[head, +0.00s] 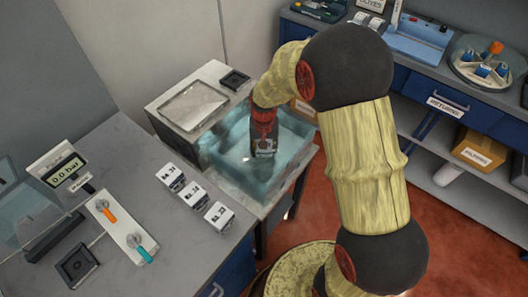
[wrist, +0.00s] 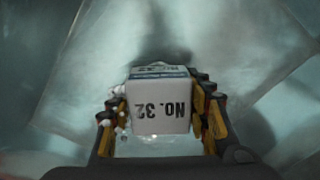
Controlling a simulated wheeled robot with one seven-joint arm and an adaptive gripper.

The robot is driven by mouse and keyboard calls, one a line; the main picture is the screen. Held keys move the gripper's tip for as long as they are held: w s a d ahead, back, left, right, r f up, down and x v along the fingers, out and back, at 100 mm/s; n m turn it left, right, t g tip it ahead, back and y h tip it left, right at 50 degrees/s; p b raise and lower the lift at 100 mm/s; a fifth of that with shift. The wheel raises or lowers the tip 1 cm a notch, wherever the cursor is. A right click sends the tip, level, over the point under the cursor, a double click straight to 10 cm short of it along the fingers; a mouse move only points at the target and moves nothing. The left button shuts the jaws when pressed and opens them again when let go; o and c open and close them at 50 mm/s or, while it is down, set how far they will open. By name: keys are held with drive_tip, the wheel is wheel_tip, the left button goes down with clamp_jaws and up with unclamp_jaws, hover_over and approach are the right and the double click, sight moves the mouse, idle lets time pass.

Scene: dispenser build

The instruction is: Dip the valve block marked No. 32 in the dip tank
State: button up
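The valve block marked No. 32 (wrist: 160,112) is a white block with its label upside down in the wrist view. My gripper (head: 264,150) is shut on it, with a finger against each side; the gripper also shows in the wrist view (wrist: 160,118). The dip tank (head: 305,135) is a clear-walled tank of bluish water. My gripper reaches down into it, near its middle. Small white bubbles cling along the block's left side, and the block appears to be under water. In the head view my gripper mostly hides the block.
Several similar white blocks (head: 193,195) stand in a row on the grey counter (head: 130,160) left of the tank. A metal tray (head: 195,104) and a small black square fixture (head: 234,80) sit behind the tank. A pressure display (head: 65,172) reads 0.0 bar near two valve handles (head: 122,228).

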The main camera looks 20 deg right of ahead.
drive_tip(key=o, duration=0.6)
drive_tip(key=shift+c, duration=0.2)
wheel_tip(320, 180, up, 11)
drive_tip(key=shift+r, duration=0.55)
drive_tip(key=shift+s+r, duration=0.15)
drive_tip(key=shift+r, duration=0.3)
drive_tip(key=s+r+n+t, duration=0.1)
drive_tip(key=s+r+t, duration=0.1)
drive_tip(key=s+r, duration=0.6)
drive_tip(key=s+r+n+t, duration=0.2)
drive_tip(key=s+r, duration=0.5)
drive_tip(key=s, duration=0.7)
drive_tip(key=shift+s+d+r+n+t, duration=0.15)
drive_tip(key=shift+s+r+n+t, duration=0.2)
drive_tip(key=shift+t, duration=0.45)
